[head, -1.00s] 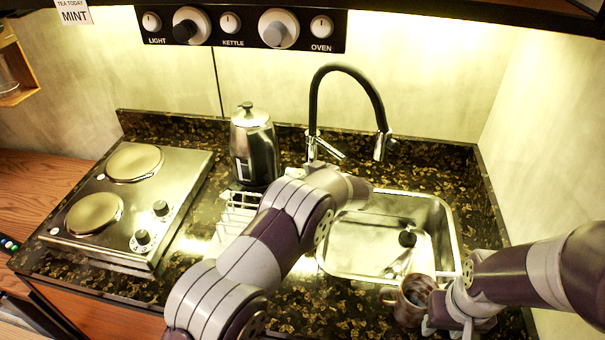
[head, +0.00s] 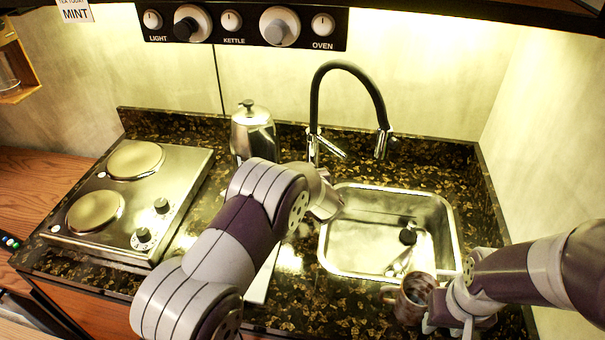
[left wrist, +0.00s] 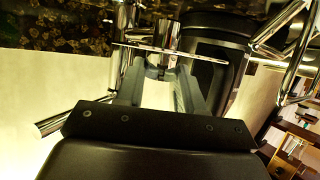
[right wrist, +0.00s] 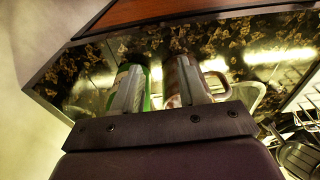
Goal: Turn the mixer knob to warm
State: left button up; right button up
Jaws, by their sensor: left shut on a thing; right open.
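The mixer is a chrome faucet with a tall black curved hose (head: 348,70) behind the sink (head: 322,245). Its chrome side lever (head: 332,146) points right and slightly down in the head view. In the left wrist view, chrome mixer parts (left wrist: 167,35) stand at my left fingertips. My left gripper (left wrist: 158,72) is shut on a small chrome piece that looks like the mixer knob; the fingers partly cover it. In the head view my own arm hides these fingers. My right gripper (right wrist: 160,85) is open, beside a brown mug (right wrist: 213,82) and a green can (right wrist: 147,100).
A steel kettle (head: 248,135) stands left of the mixer, partly behind my left arm. A two-plate hob (head: 185,190) is at the left. The mug (head: 408,297) is near the sink's front right corner. A knob panel (head: 248,57) is above.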

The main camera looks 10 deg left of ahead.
pick_arm(q)
jog(key=shift+a+m+t+h+b, duration=0.1)
jog(key=shift+m+t+h+b, duration=0.2)
jog(key=shift+m+h+b, duration=0.35)
pick_arm(e)
jog(key=shift+f, duration=0.75)
pick_arm(q)
jog(key=o, duration=1)
jog(key=shift+o, duration=0.2)
pick_arm(e)
jog(key=shift+f, duration=0.35)
pick_arm(q)
jog(key=v, duration=1.2)
jog(key=shift+s+r, duration=0.15)
jog(key=shift+s, duration=0.25)
